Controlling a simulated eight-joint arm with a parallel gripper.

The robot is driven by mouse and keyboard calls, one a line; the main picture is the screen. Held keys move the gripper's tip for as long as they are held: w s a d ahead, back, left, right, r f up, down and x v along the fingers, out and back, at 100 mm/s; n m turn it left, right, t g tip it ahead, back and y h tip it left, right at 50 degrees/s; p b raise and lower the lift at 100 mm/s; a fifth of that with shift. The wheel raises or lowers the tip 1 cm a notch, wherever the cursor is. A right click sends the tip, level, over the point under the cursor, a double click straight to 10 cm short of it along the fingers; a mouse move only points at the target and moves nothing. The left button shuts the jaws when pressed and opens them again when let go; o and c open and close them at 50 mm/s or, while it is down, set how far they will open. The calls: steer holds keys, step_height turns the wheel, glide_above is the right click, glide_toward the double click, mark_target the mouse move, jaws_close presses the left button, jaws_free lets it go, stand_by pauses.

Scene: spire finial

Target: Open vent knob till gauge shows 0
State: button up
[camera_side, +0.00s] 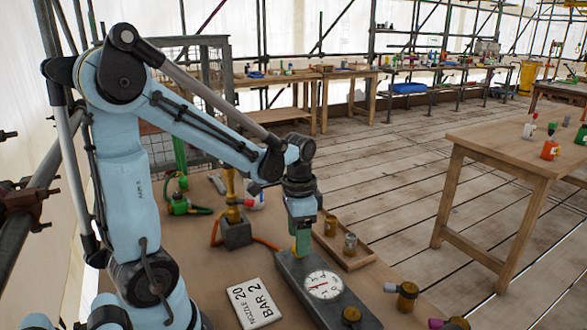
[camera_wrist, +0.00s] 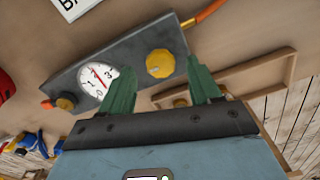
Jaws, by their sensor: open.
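A dark grey gauge block (camera_side: 292,268) lies on the bench; it also shows in the wrist view (camera_wrist: 130,50). Its round white gauge (camera_side: 323,285) has a red needle; the exact reading is too small to tell. In the wrist view the gauge (camera_wrist: 97,78) sits between a yellow knob (camera_wrist: 159,63) and a brass knob (camera_wrist: 66,102). The brass knob also shows at the near end in the side view (camera_side: 351,314). No label tells which is the vent knob. My gripper (camera_side: 301,250) is open over the far end, its green fingers (camera_wrist: 160,66) either side of the yellow knob; contact cannot be told.
A white card (camera_side: 254,303) reading "NOZZLE 20 BAR 2" lies left of the block. A wooden tray (camera_side: 362,262) with brass fittings stands close on the right. An orange hose (camera_wrist: 210,10) runs from the block's end. Loose fittings (camera_side: 407,294) lie near the bench's right edge.

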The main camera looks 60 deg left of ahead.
steer(key=shift+f, duration=1.1)
steer(key=c, duration=1.1)
steer(key=shift+o, duration=0.2)
steer(key=shift+n, duration=0.3)
steer(key=n, duration=0.5)
steer(key=shift+d, duration=0.1)
steer(key=n, duration=0.6)
steer(key=shift+n, duration=0.4)
